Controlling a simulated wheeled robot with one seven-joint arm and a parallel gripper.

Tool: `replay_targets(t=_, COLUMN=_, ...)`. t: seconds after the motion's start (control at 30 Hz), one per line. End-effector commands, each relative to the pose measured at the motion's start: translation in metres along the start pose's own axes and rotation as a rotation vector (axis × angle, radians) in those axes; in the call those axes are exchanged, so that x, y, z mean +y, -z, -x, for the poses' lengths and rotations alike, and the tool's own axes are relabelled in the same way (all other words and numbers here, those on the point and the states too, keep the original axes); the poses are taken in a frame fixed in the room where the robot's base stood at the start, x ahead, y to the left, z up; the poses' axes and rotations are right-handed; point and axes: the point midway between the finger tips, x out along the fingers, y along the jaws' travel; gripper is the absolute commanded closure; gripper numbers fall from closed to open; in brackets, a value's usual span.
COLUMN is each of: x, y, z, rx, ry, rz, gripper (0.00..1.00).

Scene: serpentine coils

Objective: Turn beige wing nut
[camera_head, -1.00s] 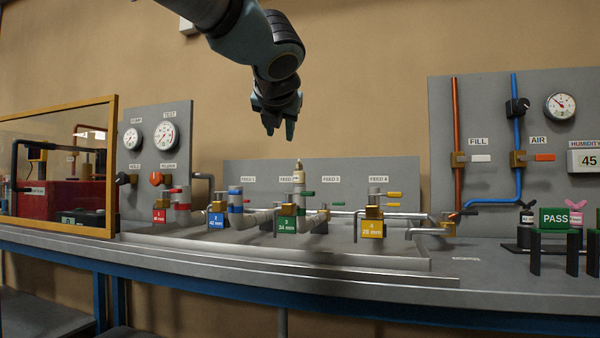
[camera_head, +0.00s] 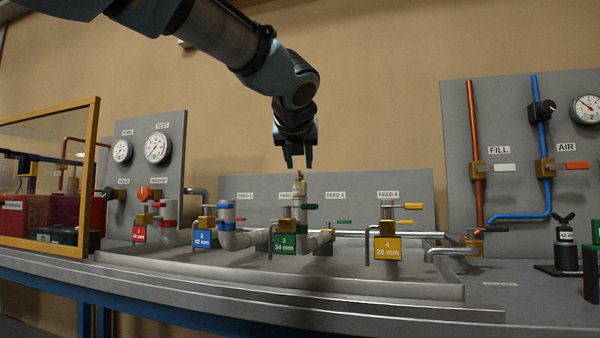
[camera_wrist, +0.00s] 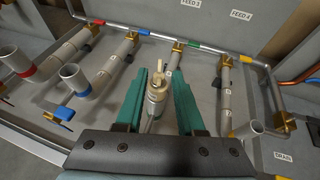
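The beige wing nut (camera_head: 299,175) sits on top of an upright beige fitting behind the green 34 mm block. It also shows in the wrist view (camera_wrist: 158,79), between and beyond the fingertips. My gripper (camera_head: 294,160) points down just above the wing nut and a little to its left in the head view. In the wrist view my gripper (camera_wrist: 162,85) has its two teal fingers apart, with nothing held between them. I cannot tell whether either finger touches the nut.
Pipe stubs with coloured collars and valve levers stand on both sides, including the blue 42 mm block (camera_head: 202,239) and the yellow 28 mm block (camera_head: 387,248). A grey label panel (camera_head: 360,182) stands behind. A yellow-framed guard (camera_head: 92,170) is at left, a FILL and AIR panel (camera_head: 505,120) at right.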

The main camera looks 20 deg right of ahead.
Motion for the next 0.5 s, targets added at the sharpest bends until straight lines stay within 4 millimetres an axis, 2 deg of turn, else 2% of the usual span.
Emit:
replay_targets(t=0.03, x=0.0, y=0.002, z=-0.011, rx=0.002, ry=-0.002, rz=-0.001, gripper=0.62)
replay_targets(t=0.2, x=0.001, y=0.001, z=-0.032, rx=0.001, ry=-0.001, rz=0.0, gripper=0.62)
replay_targets(t=0.5, x=0.0, y=0.0, z=-0.041, rx=-0.001, ry=0.0, rz=0.0, gripper=0.62)
